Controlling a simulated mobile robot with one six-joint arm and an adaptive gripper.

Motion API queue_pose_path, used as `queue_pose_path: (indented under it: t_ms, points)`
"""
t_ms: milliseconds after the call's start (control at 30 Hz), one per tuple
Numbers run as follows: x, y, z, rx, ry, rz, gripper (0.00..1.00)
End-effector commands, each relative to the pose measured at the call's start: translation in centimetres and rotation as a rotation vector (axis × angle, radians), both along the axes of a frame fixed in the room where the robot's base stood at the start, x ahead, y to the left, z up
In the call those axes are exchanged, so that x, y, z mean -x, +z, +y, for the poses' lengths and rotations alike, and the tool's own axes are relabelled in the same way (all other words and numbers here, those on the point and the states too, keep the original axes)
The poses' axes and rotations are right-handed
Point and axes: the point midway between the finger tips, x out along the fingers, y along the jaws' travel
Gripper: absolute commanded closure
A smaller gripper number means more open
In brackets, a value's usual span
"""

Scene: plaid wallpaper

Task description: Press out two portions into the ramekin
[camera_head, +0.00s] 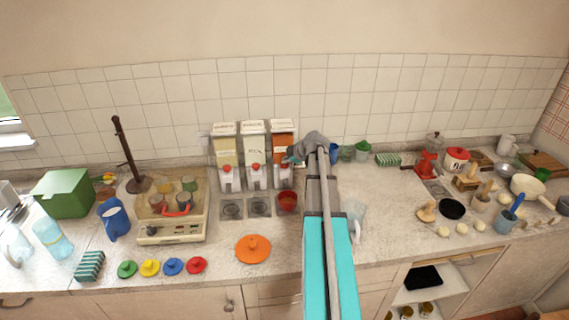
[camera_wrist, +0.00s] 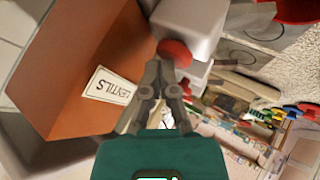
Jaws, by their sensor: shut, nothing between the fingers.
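A wall dispenser has three clear-fronted bins with white spouts and red knobs. The right bin (camera_head: 282,139) holds orange-brown contents; its label reads LENTILS in the wrist view, where the bin's orange side (camera_wrist: 80,65) fills the left. A red ramekin (camera_head: 287,201) stands on the counter below the right spout. My gripper (camera_head: 291,159) is at the right bin's front, its fingers shut and empty. In the wrist view the fingertips (camera_wrist: 162,66) overlap the lower edge of the red knob (camera_wrist: 175,52); I cannot tell whether they touch it. The right knob is hidden in the head view.
Two empty dark pads (camera_head: 245,208) lie under the left and middle spouts. An orange lid (camera_head: 253,248) lies in front. Counter right of my arm is partly clear.

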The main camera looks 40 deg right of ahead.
Motion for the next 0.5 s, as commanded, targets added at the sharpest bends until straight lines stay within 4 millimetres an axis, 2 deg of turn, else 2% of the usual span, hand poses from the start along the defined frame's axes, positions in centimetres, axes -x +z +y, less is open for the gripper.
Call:
queue_pose_path:
  t_ms: [500]
  points:
    - [-0.1,2.0,0.1,0.0,0.0,0.0,1.0]
